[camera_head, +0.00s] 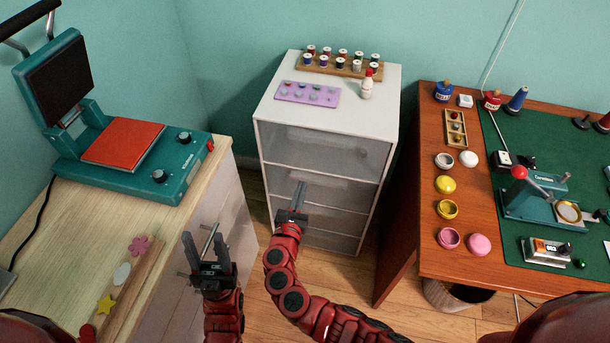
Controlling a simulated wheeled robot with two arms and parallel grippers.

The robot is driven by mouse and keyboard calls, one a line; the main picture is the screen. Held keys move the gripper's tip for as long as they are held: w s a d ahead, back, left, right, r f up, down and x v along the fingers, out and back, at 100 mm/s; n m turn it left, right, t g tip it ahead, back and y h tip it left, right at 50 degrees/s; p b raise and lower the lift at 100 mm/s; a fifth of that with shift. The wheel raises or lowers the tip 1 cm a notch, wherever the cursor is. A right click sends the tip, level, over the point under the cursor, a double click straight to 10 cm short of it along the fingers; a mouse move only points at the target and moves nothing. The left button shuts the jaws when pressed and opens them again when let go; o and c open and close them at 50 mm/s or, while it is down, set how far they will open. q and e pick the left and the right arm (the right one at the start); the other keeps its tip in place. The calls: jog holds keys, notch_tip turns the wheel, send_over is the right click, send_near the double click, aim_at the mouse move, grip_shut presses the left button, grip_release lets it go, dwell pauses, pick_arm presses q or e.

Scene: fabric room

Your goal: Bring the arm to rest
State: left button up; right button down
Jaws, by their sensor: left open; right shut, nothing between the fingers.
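My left gripper (207,250) is open and empty, its two dark fingers spread, pointing up beside the right edge of the light wooden counter. My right gripper (299,193) is shut with nothing in it, in front of the white drawer cabinet. Its red arm (318,316) curves in from the bottom right. I cannot tell whether either gripper touches furniture, but both look apart from the tabletop objects.
A teal heat press (130,160) stands open on the left counter (50,225). The white cabinet (330,115) holds thread spools and a purple tray (307,94). The brown desk (470,262) at right carries jars, lids and a teal button press (540,203). A bin (450,296) stands below.

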jog(key=shift+v, duration=0.8)
jog(key=shift+f, duration=0.15)
